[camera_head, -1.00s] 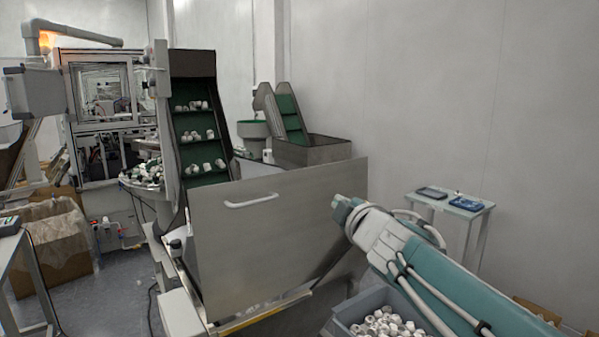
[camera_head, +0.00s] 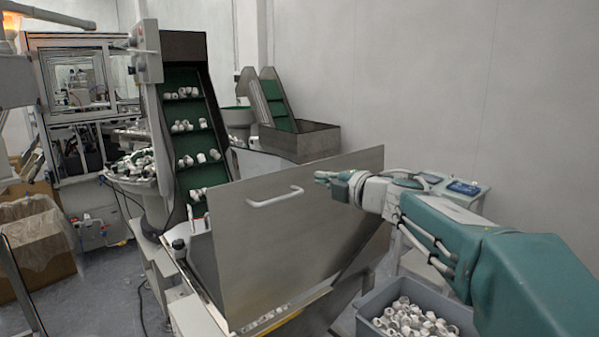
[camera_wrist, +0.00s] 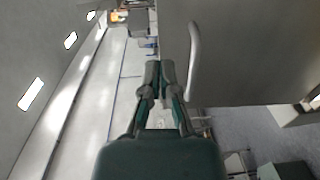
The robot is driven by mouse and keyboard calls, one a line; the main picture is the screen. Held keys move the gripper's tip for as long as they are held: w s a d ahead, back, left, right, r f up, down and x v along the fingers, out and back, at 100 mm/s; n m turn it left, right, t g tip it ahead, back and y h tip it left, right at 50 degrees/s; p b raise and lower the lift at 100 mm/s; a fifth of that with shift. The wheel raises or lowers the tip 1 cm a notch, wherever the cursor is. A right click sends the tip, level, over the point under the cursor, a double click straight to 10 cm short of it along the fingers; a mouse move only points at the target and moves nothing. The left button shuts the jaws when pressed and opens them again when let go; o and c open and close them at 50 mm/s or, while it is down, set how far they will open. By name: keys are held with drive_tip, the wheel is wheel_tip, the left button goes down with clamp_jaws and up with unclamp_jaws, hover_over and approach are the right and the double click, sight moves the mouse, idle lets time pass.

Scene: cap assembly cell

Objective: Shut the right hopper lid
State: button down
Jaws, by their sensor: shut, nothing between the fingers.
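The right hopper lid (camera_head: 290,225) is a large flat metal panel standing raised and steeply tilted at the hopper's front. A pale bar handle (camera_head: 274,197) is fixed near its upper edge. My gripper (camera_head: 323,177) is shut and empty, close to the upper right part of the lid and right of the handle. In the wrist view, my gripper's fingertips (camera_wrist: 160,72) are together. The handle (camera_wrist: 194,60) shows just right of them, with the lid (camera_wrist: 255,55) beyond. I cannot tell whether the fingers touch the lid.
A grey bin (camera_head: 366,328) of white caps stands below my arm. A small table (camera_head: 468,194) with devices is behind the arm. A green conveyor (camera_head: 190,120) carrying caps rises behind the lid. A second metal hopper (camera_head: 300,143) stands further back. A cardboard box (camera_head: 35,255) is at left.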

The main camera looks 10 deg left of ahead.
sight(289, 170)
drive_tip(key=x, duration=0.7)
drive_tip(key=shift+s+a, duration=0.25)
drive_tip(key=shift+a, duration=0.3)
drive_tip(key=shift+w+a, duration=0.1)
drive_tip(key=shift+w, duration=0.55)
drive_tip(key=shift+a, duration=0.1)
